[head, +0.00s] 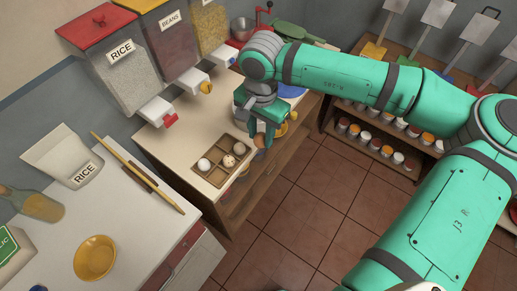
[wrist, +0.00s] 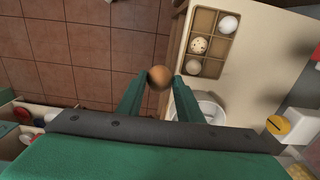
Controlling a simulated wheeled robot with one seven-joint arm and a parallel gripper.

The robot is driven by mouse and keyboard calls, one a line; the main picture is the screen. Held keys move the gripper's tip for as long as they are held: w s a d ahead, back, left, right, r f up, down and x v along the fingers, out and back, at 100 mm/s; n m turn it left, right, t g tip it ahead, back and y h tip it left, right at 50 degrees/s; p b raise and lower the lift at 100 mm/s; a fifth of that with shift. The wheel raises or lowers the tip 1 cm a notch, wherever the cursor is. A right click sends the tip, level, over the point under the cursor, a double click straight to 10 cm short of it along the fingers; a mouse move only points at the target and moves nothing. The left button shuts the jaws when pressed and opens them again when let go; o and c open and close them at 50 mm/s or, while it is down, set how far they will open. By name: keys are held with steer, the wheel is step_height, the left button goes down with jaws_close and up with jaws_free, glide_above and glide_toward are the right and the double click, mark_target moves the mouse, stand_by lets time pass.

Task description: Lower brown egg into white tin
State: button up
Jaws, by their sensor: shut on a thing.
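My gripper (head: 262,138) is shut on the brown egg (head: 262,142). In the wrist view the brown egg (wrist: 160,77) sits between my two green fingertips (wrist: 160,80). Behind it in that view are floor tiles, just left of the counter edge. A round, pale tin (wrist: 213,104) stands on the counter to the right of my fingers, partly hidden by the right finger and gripper body. The egg is apart from the tin, toward the counter's outer edge. In the head view my gripper covers most of the area where the tin stands.
A brown divided egg tray (head: 214,179) holds a white egg (head: 204,164), a speckled egg (head: 228,160) and a cream egg (head: 239,148). Dispensers, including a rice one (head: 122,70), line the wall. A yellow bowl (head: 95,258) stands on the nearer counter.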

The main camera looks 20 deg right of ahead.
steer(key=w+d+f, duration=0.2)
steer(key=w+d, duration=0.3)
steer(key=w, duration=0.6)
steer(key=w+d+f, duration=0.1)
steer(key=w+d, duration=0.5)
steer(key=w, duration=0.5)
steer(key=shift+f, duration=0.35)
steer(key=shift+f, duration=0.15)
step_height(320, 180, down, 7)
steer(key=shift+r, duration=0.2)
stand_by(1.0)
steer(key=shift+f, duration=2.1)
stand_by(1.7)
